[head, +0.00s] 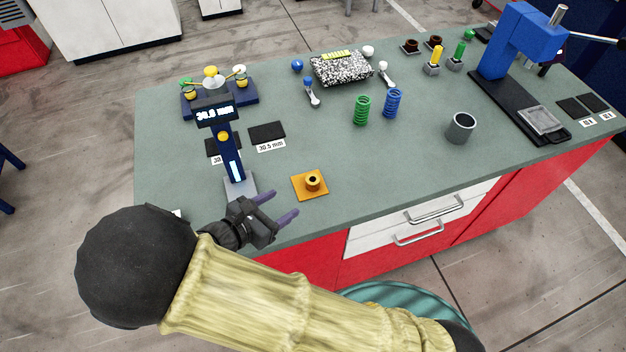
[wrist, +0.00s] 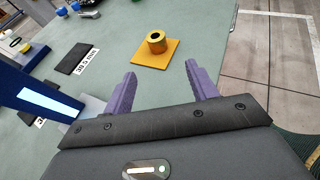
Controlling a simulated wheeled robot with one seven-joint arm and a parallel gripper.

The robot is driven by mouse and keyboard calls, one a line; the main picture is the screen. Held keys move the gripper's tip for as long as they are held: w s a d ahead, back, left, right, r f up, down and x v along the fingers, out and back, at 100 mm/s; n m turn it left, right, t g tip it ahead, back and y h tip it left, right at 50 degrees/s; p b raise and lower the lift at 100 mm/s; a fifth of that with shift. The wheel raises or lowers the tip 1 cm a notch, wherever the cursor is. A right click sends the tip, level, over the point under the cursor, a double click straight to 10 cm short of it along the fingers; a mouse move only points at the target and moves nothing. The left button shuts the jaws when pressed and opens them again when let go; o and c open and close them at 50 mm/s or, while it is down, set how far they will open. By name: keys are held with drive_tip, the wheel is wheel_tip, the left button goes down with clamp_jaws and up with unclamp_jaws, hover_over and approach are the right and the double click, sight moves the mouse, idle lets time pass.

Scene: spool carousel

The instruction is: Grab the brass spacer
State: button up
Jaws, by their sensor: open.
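The brass spacer (head: 312,182) is a short gold ring with a dark bore. It stands upright on a square orange pad (head: 299,193) near the front edge of the bench. In the wrist view the spacer (wrist: 156,41) sits on its pad (wrist: 143,60), ahead of the fingertips and between their lines. My gripper (head: 279,207) is open and empty, to the left of and nearer than the spacer, apart from it. Its two purple fingers also show in the wrist view (wrist: 160,70), spread wide.
A dark blue gauge (head: 229,150) reading 30.5 mm stands just left of the pad. Dark pads (head: 267,131) lie behind it. Green (head: 362,110) and blue (head: 392,103) springs and a grey cup (head: 460,127) stand farther right. A blue press (head: 515,45) is at the back right.

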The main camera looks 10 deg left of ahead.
sight(308, 185)
drive_tip(key=x, duration=0.6)
drive_tip(key=shift+w+p, duration=0.1)
drive_tip(key=shift+p, duration=0.25)
drive_tip(key=shift+w+d, duration=0.15)
drive_tip(key=shift+w, duration=0.2)
drive_tip(key=p+x, duration=0.1)
drive_tip(key=x, duration=0.2)
drive_tip(key=shift+w, duration=0.35)
drive_tip(key=shift+w+d+f+p, duration=0.15)
drive_tip(key=shift+w+d+p, duration=0.05)
drive_tip(key=shift+w+p, duration=0.1)
drive_tip(key=c, duration=1.2)
